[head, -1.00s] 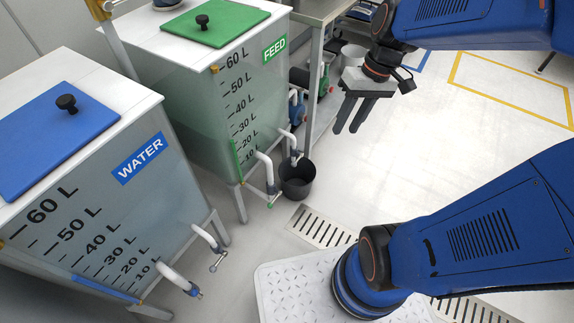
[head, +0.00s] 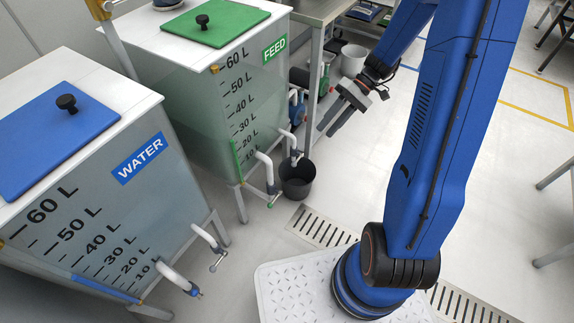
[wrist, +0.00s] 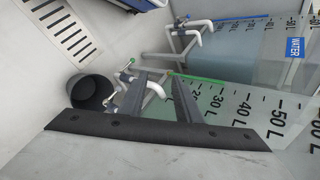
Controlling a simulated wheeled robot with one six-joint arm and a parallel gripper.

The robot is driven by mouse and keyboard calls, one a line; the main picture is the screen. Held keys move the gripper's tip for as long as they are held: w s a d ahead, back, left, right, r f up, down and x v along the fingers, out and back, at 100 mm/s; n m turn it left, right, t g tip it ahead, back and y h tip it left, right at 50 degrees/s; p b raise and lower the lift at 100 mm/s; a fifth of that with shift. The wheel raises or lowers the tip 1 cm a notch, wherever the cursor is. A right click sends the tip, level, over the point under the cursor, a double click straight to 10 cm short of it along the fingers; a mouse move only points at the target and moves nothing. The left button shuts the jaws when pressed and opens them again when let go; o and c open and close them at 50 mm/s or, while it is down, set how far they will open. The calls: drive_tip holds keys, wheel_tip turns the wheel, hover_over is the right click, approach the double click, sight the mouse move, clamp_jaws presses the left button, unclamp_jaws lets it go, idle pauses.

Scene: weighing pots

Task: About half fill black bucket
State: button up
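The black bucket (head: 297,181) stands upright on the floor by the FEED tank (head: 215,95), near that tank's outlet pipes (head: 264,168). In the wrist view the bucket (wrist: 92,91) is left of my fingers, its opening dark; I cannot tell whether it holds liquid. The WATER tank (head: 80,200) stands at the left with its own outlets (head: 172,277). A lever with a green tip (head: 271,204) is on the FEED outlet. My gripper (head: 327,131) is above and right of the bucket, pointing down-left. Its fingers (wrist: 160,78) are apart with nothing held between them.
A slotted floor drain (head: 318,229) lies in front of the bucket. A metal table (head: 312,12) stands behind, with a blue pump (head: 297,110) and a white bucket (head: 353,60) below it. The floor to the right is open.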

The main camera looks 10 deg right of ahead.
drive_tip(key=w+d+f+m+t+y, duration=0.15)
drive_tip(key=w+f+y, duration=0.25)
drive_tip(key=f, duration=0.8)
drive_tip(key=w+d+f+m+t+y, duration=0.1)
drive_tip(key=w+d+f+t+y, duration=0.2)
drive_tip(key=f, duration=1)
drive_tip(key=a+f, duration=0.2)
drive_tip(key=a, duration=1.5)
drive_tip(key=shift+w+f+g+y, duration=0.15)
drive_tip(key=shift+f+g+y, duration=0.15)
drive_tip(key=shift+g, duration=0.15)
drive_tip(key=shift+m, duration=0.25)
drive_tip(key=shift+r, duration=0.1)
clamp_jaws()
